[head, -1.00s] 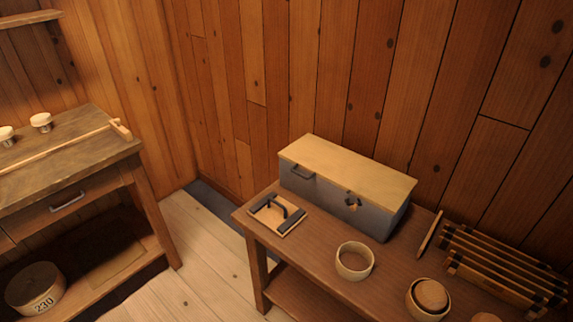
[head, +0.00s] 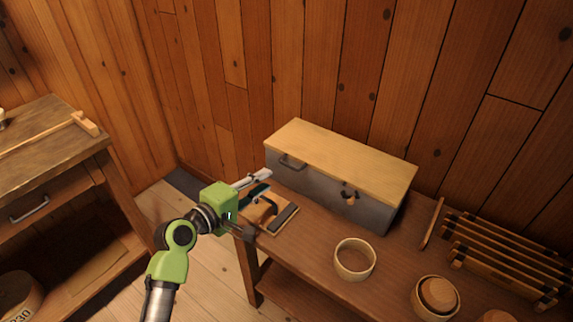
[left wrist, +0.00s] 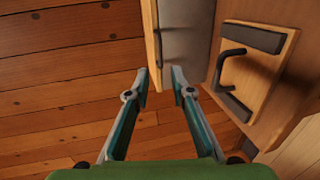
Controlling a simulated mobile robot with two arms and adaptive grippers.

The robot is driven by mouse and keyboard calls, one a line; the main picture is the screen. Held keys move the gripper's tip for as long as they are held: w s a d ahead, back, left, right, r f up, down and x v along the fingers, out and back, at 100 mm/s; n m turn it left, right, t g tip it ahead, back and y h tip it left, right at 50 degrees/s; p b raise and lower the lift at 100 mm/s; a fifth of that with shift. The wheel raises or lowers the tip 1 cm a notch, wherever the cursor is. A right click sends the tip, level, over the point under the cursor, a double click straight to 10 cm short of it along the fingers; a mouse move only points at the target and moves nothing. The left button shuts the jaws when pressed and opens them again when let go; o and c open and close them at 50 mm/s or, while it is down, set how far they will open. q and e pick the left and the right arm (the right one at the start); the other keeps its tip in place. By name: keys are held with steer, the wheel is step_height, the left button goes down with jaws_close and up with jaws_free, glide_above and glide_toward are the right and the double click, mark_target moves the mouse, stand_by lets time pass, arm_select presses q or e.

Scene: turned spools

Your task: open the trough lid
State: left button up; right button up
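The trough (head: 325,187) is a long grey box at the back of the brown table, with a dark handle and a latch-like fitting on its front. Its pale wooden lid (head: 340,160) lies flat and closed on top. My left gripper (head: 267,180) is beside the trough's left end, fingers pointing toward it. My right gripper is not in view.
A wooden board with dark bars and a handle (head: 284,217) lies by the left gripper, partly hidden by it. A wooden ring (head: 341,265), a round bowl (head: 420,300), a stick (head: 433,223) and a slatted rack (head: 500,260) occupy the table's right. Plank walls stand behind.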

mark_target(287, 166)
arm_select(q)
steer(key=x, duration=1.2)
steer(key=shift+s+f+b, duration=0.1)
steer(key=shift+b, duration=0.2)
jaws_close()
